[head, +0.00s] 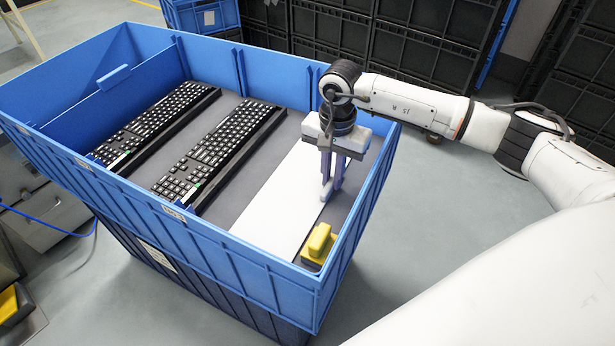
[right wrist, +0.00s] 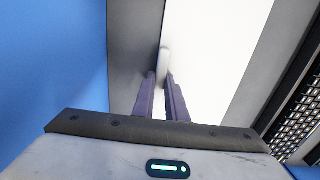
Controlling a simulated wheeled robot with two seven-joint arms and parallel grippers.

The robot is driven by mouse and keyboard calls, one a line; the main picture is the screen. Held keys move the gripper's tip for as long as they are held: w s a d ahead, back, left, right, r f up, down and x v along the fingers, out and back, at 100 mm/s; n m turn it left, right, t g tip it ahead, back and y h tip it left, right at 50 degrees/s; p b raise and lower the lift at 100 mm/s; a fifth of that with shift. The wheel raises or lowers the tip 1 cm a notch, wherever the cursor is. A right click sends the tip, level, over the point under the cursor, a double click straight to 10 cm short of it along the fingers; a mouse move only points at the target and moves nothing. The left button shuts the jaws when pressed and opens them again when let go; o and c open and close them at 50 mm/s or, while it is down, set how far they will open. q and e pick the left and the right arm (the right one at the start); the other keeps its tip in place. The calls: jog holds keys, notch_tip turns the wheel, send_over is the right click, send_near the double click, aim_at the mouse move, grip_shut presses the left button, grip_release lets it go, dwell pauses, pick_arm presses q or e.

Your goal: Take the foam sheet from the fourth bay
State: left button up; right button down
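The white foam sheet (head: 275,205) lies flat in the blue crate (head: 225,245), to the right of two black keyboards. My right gripper (head: 328,196) points down at the sheet's right edge. Its fingers are close together, with the tips at or just above that edge. In the right wrist view the fingertips (right wrist: 163,70) line up with the edge of the foam sheet (right wrist: 215,50). I cannot tell whether the edge is between them. The sheet shows no lift or bend. My left gripper is not in view.
A black keyboard (head: 222,150) lies left of the sheet, and another keyboard (head: 158,122) lies farther left. A yellow block (head: 319,241) sits in the crate's near right corner. The crate's walls rise around the gripper. Black crates (head: 425,40) stand behind.

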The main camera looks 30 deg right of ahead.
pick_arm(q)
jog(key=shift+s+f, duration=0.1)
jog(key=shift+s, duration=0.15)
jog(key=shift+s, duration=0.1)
pick_arm(e)
jog(key=shift+r, duration=0.1)
